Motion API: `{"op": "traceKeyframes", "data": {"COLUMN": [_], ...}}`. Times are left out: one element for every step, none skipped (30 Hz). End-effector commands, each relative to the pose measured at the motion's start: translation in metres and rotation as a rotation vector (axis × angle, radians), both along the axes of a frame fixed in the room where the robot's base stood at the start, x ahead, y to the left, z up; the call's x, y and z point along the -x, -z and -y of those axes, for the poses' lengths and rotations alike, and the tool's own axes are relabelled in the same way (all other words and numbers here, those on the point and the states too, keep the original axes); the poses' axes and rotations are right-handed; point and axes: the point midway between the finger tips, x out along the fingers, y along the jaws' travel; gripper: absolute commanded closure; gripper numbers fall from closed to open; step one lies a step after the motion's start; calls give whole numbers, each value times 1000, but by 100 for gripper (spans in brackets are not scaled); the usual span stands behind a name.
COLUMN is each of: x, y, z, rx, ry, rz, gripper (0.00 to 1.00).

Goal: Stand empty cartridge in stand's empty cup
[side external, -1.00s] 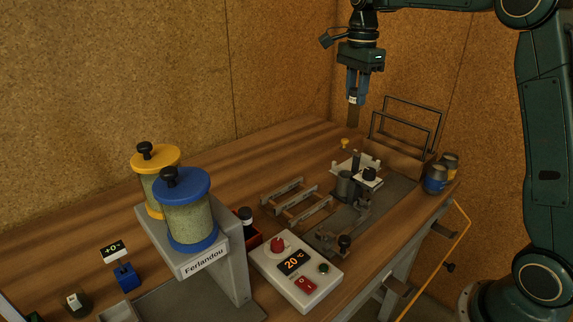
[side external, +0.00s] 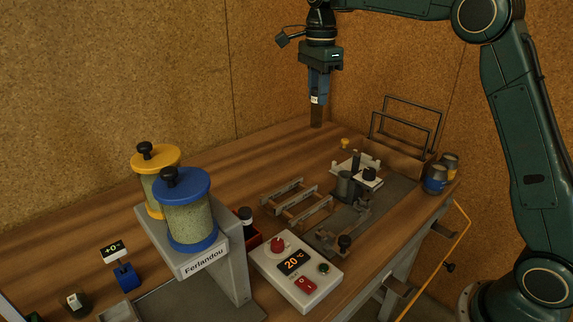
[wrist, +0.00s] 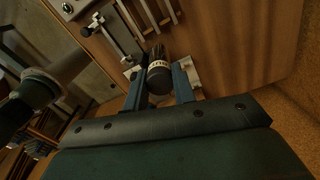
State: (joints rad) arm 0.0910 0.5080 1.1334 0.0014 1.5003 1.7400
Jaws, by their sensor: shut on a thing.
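My gripper (side external: 317,98) is shut on a cartridge (side external: 316,117), a slim brownish see-through tube with a white label. It hangs upright above the back of the bench, left of the stand. In the wrist view the cartridge (wrist: 158,68) sits between my two blue fingers, with its white lettered band and dark end showing. The low pale stand (side external: 349,167) is on the grey mat, with a dark upright post and a black-topped piece by it. Its cups are too small to tell apart, and I cannot tell which is empty. In the wrist view the cartridge partly hides pale parts behind it.
A wire frame (side external: 405,118) stands behind the stand. A metal rack (side external: 296,202) lies left of the mat. Two jars (side external: 435,180) stand at the right edge. A control box (side external: 297,275) and hopper with blue-lidded jar (side external: 188,215) are in front. The back left bench is clear.

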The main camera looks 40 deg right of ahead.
Motion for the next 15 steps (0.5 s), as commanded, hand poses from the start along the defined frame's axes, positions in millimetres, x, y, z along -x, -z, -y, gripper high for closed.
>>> {"op": "traceKeyframes", "data": {"x": [-9, -14, -19, -23, -27, -31, -34, -37, -41, -43, -45, -47, -48, -49, -50], "y": [1, 1, 1, 1, 1, 2, 2, 3, 3, 4, 4, 5, 6, 6, 7], "z": [-17, -27, -39, -49, -58, -71, -81, -91, -104, -115, -125, -139, -148, -158, -170], "rx": [0, 0, 0, 0, 0, 0, 0, 0, 0, 0, 0, 0, 0, 0, 0], "ry": [-8, -8, -7, -8, -7, -7, -8, -7, -7, -8, -7, -7, -7, -7, -7], "rz": [1, -1, 0, 0, 0, 0, 0, -1, 0, 0, 0, 0, 0, 0, 0], "gripper": [97, 97, 97, 97, 97, 97, 97, 97, 97, 97, 97, 97, 97, 97, 97]}}
